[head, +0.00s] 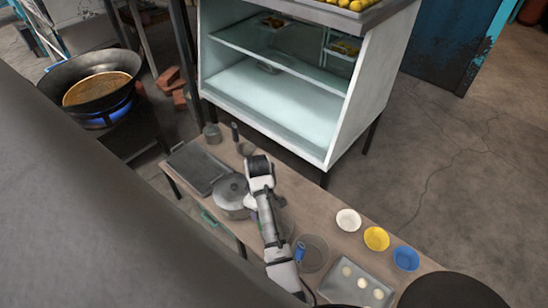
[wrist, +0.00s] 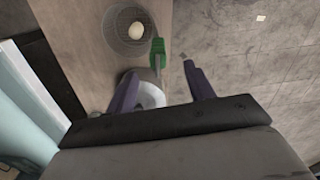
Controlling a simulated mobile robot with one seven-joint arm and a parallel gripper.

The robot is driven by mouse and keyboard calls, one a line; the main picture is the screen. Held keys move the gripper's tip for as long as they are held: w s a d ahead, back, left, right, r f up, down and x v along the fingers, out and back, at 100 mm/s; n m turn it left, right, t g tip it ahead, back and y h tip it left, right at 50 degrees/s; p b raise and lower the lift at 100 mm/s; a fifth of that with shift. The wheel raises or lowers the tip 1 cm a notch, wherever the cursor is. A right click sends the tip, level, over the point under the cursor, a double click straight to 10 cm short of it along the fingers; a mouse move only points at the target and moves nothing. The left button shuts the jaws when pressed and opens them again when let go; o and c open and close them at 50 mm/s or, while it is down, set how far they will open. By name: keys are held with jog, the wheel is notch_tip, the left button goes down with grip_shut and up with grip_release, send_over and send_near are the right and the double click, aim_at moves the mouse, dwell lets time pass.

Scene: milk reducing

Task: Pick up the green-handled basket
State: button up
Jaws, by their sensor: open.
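The green handle (wrist: 157,54) shows in the wrist view, close to the table's edge. It appears to belong to a dark round mesh basket (wrist: 113,36) on the table, with a pale round thing in it; the join is not clear. My gripper (wrist: 161,70) is open, with its two dark fingers on either side of the handle's line and nothing visibly held. Whether a finger touches the handle cannot be told. In the head view a green piece (head: 210,219) shows at the table's near edge, left of my arm. My fingertips are hidden there.
A lidded pot (head: 232,196) and a flat grey tray (head: 199,168) stand left of my arm. A blue-handled basket (head: 318,252), a white bowl (head: 348,219), a yellow bowl (head: 376,238), a blue bowl (head: 405,258) and a dough tray (head: 337,287) are right. A glass-fronted cabinet (head: 378,95) stands behind.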

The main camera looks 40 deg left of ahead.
jog(key=shift+w+f+p, duration=0.15)
jog(key=shift+f+p, duration=0.6)
jog(key=shift+f, duration=3.1)
jog(key=c, duration=1.1)
jog(key=shift+r, duration=0.15)
